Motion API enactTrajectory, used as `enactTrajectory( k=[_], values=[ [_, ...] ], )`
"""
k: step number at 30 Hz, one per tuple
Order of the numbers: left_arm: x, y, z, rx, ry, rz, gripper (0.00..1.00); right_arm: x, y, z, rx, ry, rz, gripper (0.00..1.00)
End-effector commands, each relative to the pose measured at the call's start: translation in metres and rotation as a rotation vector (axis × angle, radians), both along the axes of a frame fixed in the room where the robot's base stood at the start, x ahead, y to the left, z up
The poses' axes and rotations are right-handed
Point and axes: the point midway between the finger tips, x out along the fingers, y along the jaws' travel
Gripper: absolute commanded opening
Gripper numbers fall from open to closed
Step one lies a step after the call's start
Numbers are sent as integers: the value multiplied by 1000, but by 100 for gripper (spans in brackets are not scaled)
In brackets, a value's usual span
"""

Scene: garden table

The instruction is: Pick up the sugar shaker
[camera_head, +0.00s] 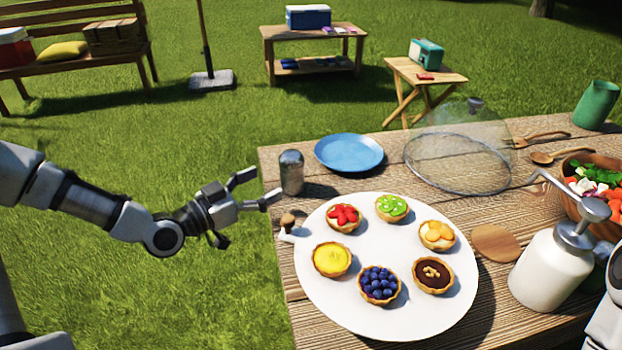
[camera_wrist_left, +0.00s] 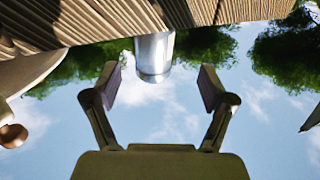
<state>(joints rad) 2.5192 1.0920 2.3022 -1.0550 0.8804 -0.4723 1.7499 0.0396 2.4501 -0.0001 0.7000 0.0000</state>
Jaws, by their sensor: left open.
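The sugar shaker (camera_head: 291,175), a grey metallic cylinder with a domed top, stands upright at the left edge of the wooden table. My left gripper (camera_head: 257,188) is open and empty just left of the shaker, its fingers pointing towards it. In the left wrist view the picture is upside down, and the shaker (camera_wrist_left: 154,58) shows ahead, between and beyond the two open fingertips (camera_wrist_left: 157,88). I see no contact with the shaker. My right gripper is not in view.
A white plate of tarts (camera_head: 400,312) and a small brown-topped item (camera_head: 288,222) are close by. A blue plate (camera_head: 349,152) lies behind right, and a mesh dome (camera_head: 460,160) farther right. A white pump bottle (camera_head: 552,268) stands at right. Left of the table is open grass.

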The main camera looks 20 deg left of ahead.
Motion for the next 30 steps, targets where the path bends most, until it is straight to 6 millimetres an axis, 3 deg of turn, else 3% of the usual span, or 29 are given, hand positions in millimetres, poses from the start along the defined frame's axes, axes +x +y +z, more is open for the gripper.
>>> enactTrajectory(
  k=[11, 19, 27, 29, 30],
  values=[
    [27, -16, 0, 5, 6, -5, 83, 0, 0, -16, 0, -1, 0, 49],
    [60, -35, 2, 6, 7, -5, 83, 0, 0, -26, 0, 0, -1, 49],
    [65, -36, 5, -1, 6, -2, 83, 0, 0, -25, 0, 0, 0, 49],
    [65, -36, 5, -1, 6, -2, 65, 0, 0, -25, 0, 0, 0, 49],
    [65, -36, 5, -1, 6, -2, 51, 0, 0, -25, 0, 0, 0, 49]
  ],
)
